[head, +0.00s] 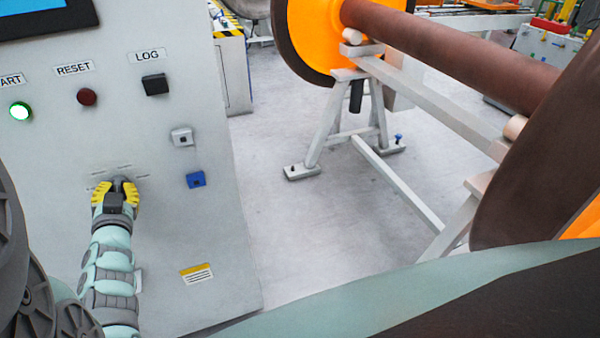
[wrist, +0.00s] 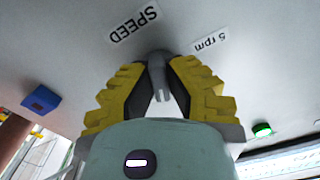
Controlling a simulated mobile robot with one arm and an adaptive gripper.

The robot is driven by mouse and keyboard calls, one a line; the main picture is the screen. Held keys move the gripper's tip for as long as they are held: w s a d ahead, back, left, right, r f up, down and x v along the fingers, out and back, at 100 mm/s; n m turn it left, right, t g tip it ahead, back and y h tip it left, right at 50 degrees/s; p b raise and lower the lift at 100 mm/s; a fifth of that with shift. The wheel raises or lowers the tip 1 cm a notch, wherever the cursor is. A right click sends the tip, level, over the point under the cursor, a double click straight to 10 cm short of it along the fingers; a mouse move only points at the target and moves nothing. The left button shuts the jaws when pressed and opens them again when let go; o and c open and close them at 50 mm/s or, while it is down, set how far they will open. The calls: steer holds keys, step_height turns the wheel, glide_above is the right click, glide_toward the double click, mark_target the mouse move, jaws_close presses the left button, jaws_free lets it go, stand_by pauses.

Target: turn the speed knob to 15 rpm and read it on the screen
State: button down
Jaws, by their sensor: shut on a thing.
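The speed knob (wrist: 157,72) is a small grey knob on the grey panel of the cabinet. In the wrist view it sits between the yellow and black fingers of my gripper (wrist: 158,84), which is shut on it. My gripper (head: 117,188) also shows in the head view, against the lower panel, hiding most of the knob. An upside-down SPEED label (wrist: 134,24) and a 5 rpm label (wrist: 209,41) lie beside the knob. The screen (head: 38,14) is cut off at the top left of the head view, and no reading shows on it.
A lit green START button (head: 19,112), a red RESET button (head: 87,97) and a black LOG switch (head: 155,84) are above my gripper. A grey socket (head: 182,137) and a blue one (head: 196,180) are to its right.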

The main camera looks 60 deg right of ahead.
steer(key=shift+f+m, duration=0.35)
steer(key=shift+m, duration=0.25)
steer(key=shift+a+b, duration=0.1)
steer(key=shift+b, duration=0.25)
steer(key=c, duration=1.4)
jaws_free()
steer(key=o, duration=0.4)
steer(key=shift+w+r, duration=0.1)
steer(key=shift+r, duration=0.2)
steer(key=v, duration=1.2)
